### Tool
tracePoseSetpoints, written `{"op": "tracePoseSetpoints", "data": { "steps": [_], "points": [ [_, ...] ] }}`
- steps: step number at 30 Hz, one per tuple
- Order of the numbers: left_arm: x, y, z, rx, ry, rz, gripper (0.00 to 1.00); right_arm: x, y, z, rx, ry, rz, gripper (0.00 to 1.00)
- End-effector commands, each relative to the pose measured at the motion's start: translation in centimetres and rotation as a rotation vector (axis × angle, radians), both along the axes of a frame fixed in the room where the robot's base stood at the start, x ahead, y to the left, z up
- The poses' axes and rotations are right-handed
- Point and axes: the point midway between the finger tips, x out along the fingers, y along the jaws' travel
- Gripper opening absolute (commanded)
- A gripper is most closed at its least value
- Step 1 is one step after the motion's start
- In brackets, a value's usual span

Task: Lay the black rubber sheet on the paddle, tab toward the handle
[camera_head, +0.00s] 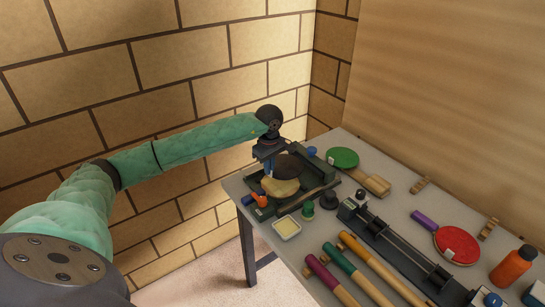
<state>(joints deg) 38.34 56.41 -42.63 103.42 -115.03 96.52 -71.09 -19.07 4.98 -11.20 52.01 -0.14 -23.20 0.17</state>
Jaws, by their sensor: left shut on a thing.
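The black rubber sheet (290,166) is a dark rounded piece, tilted above a pale tan paddle face (281,188). My left gripper (268,168) comes in from the left, points down and is shut on the sheet's left side. The sheet overlaps the far part of the paddle face; I cannot tell whether they touch. The paddle lies in a dark green frame (325,168) on the table's left end. The sheet's tab and the paddle's handle cannot be made out. My right gripper is not in view.
A green paddle (342,157) and a red paddle (456,244) lie on the grey table (395,200). The brick wall stands behind.

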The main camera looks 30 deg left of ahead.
Motion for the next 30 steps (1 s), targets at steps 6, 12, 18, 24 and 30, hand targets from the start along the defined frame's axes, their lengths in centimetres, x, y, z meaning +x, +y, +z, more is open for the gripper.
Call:
{"op": "tracePoseSetpoints", "data": {
  "steps": [6,12,18,24,30],
  "points": [
    [-0.5,0.5,-0.5,-0.001,0.0,0.033,0.0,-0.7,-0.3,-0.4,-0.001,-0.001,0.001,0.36],
    [-0.4,0.5,-1.8,-0.002,0.001,0.031,0.0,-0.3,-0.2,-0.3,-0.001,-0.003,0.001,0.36],
    [-0.5,0.5,-3.4,-0.001,0.001,0.03,0.0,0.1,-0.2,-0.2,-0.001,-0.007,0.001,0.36],
    [-0.5,0.4,-5.0,-0.002,0.001,0.03,0.0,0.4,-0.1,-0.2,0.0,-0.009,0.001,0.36],
    [-0.4,0.5,-5.9,-0.001,-0.001,0.03,0.0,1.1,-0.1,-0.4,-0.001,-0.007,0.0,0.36]
  ]
}}
